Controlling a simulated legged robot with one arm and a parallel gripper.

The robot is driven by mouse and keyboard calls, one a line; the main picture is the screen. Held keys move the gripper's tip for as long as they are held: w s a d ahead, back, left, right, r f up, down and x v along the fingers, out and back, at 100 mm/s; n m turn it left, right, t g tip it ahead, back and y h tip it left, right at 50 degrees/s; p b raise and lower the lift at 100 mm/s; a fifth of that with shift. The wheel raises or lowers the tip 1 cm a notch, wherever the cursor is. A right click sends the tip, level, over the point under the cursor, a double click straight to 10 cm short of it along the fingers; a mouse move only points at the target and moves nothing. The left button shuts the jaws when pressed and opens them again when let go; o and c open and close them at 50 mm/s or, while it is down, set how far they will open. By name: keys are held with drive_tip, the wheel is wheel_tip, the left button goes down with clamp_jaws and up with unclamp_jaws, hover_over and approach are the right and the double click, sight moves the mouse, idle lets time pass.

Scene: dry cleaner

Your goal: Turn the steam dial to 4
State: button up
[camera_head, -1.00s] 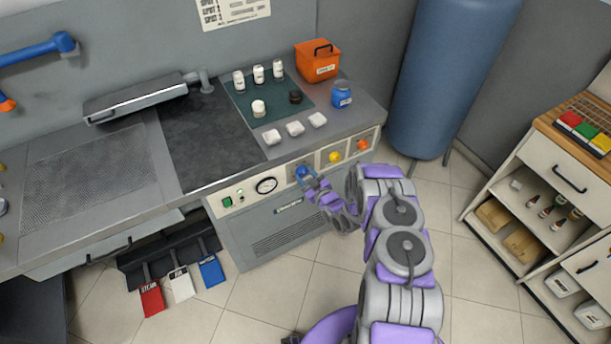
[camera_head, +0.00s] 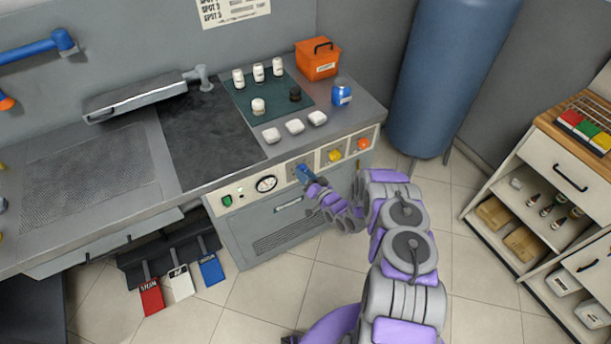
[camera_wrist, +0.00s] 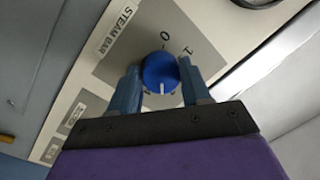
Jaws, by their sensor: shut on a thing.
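The steam dial is a round blue knob (camera_wrist: 160,70) on a grey plate (camera_wrist: 128,45) labelled "STEAM BAR" in the wrist view. Its white pointer mark points down in that view, away from the visible 0 and 1 at the top. My gripper is shut on the dial, with one blue finger on each side. In the head view my gripper (camera_head: 306,177) is at the front panel of the counter and mostly covers the dial.
A round gauge (camera_head: 266,184) and a green switch (camera_head: 227,201) are left of the dial. A yellow knob (camera_head: 335,155) and an orange knob (camera_head: 363,143) are to its right. Bottles and white blocks stand on the counter above. The floor before the panel is clear.

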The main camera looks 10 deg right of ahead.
drive_tip(key=m, duration=0.5)
drive_tip(key=shift+f+t, duration=0.1)
drive_tip(key=shift+t, duration=0.2)
drive_tip(key=shift+m, duration=0.3)
drive_tip(key=shift+d, duration=0.1)
drive_tip(key=o, duration=1.1)
drive_tip(key=shift+w, duration=0.1)
drive_tip(key=shift+c, duration=0.2)
drive_tip(key=p+v, duration=0.1)
drive_tip(key=v, duration=1.6)
drive_tip(key=shift+d, duration=0.15)
drive_tip(key=shift+f, duration=0.15)
